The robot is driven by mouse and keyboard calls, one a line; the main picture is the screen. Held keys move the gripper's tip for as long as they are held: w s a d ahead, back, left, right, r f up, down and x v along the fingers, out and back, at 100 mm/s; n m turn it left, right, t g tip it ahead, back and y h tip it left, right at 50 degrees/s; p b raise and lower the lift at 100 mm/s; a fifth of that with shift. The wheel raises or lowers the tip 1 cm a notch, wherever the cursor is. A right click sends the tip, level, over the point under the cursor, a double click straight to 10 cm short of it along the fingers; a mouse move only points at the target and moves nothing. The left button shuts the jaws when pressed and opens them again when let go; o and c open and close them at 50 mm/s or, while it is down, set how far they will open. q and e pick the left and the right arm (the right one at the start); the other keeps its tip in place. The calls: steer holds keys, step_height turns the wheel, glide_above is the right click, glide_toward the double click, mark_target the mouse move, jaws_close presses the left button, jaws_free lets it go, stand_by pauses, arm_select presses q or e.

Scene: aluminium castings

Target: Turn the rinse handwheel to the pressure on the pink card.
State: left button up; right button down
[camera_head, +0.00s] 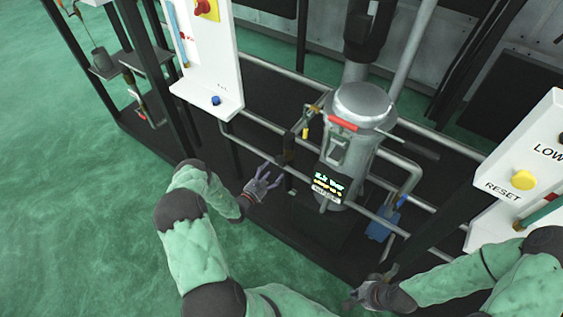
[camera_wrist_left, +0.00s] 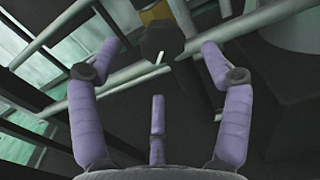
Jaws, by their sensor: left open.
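My left gripper (camera_head: 264,184) is open and empty in front of the pipework, below and left of the metal tank. In the left wrist view its purple fingers (camera_wrist_left: 160,75) are spread. A dark faceted knob (camera_wrist_left: 161,42) on a brass-yellow fitting (camera_wrist_left: 155,13) is beyond and between the fingertips, apart from them. It may be the rinse handwheel; I cannot be sure. I cannot make out a pink card. My right gripper (camera_head: 368,295) is low, its fingers unclear.
The metal tank (camera_head: 361,102) has a red-handled part (camera_head: 342,124). Horizontal pipes (camera_head: 262,152) cross before it. A white panel (camera_head: 204,70) stands left; another (camera_head: 528,180) with a yellow RESET button (camera_head: 523,180) stands right. Green floor (camera_head: 70,215) is clear at left.

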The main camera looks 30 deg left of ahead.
mark_target(279, 163)
arm_select(q)
steer(key=w, duration=0.2)
steer(key=w+b, duration=0.1)
steer(key=w, duration=0.4)
steer(key=shift+w+d+b, duration=0.25)
steer(key=shift+d+b, duration=0.05)
steer(key=shift+b, duration=0.1)
steer(key=c, duration=1.1)
